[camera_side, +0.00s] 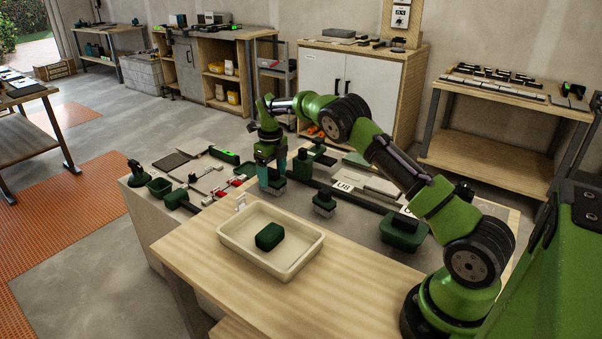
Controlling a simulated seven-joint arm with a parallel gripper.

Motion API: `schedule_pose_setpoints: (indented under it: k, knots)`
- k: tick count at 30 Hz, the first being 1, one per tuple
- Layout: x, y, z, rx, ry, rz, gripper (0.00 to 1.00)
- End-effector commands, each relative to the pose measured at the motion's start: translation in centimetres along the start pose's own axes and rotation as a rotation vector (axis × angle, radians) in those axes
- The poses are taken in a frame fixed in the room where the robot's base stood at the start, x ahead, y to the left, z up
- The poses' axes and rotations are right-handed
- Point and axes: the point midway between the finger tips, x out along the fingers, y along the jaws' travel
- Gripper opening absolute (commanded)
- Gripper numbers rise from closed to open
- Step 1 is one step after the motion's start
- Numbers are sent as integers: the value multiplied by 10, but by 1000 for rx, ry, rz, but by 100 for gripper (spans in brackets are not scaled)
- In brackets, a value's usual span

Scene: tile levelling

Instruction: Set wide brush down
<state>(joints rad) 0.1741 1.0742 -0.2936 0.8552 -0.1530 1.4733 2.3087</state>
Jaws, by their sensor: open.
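My gripper (270,161) points down over the back part of the bench, with its jaws open. A dark green brush with pale bristles (273,185), likely the wide brush, is directly below the fingers, bristles down. Its upper part is close between or under the fingertips. I cannot tell whether the fingers touch it or whether the bristles rest fully on the surface. A second, smaller green brush (324,204) stands bristles down to its right.
A cream tray (234,257) holding a dark green block (270,236) is in front. A green container (403,232) is at right, near my arm. Tools, a green cup (159,187) and a level (224,155) lie at left. The wooden bench front (340,300) is clear.

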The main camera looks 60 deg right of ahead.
Motion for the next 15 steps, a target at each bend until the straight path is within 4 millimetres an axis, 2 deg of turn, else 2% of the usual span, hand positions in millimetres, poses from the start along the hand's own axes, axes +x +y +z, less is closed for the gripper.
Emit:
schedule_pose_setpoints:
  k: [3,9,15]
  knots:
    - [-29,0,1,0,-5,-3,76]
    - [-68,0,0,1,-3,-1,76]
    - [-90,0,0,-1,-1,-1,76]
